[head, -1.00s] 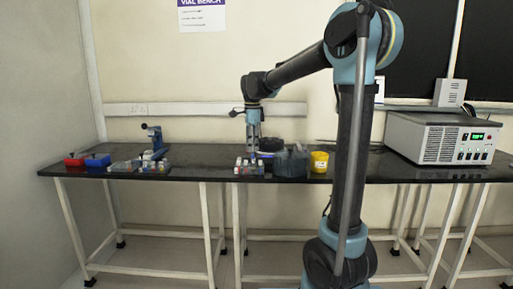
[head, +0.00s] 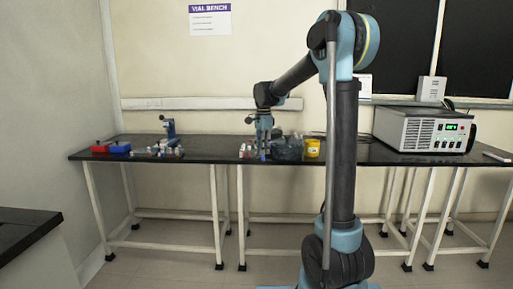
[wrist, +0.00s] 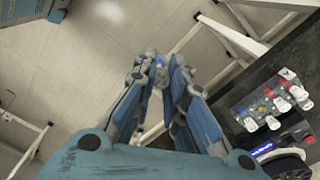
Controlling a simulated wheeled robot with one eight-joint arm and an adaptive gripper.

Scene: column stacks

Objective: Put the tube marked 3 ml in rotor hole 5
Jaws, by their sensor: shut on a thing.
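My gripper (wrist: 160,66) is shut on a small tube (wrist: 160,61). Only a whitish-blue bit of it shows between the fingertips, and its marking cannot be read. In the head view my gripper (head: 263,152) is at the bench's front edge, near the tube rack. A dark round device (wrist: 290,164) with a lit blue display is at the lower right of the wrist view. It may be the rotor unit, but no hole numbers are readable.
A rack of tubes (wrist: 243,112) with red, blue and orange caps stands beside the device. A yellow tub (head: 312,148) and a grey-blue container (head: 288,149) stand to the right. A large instrument (head: 424,131) is further right. Another dark bench (head: 25,232) is at left.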

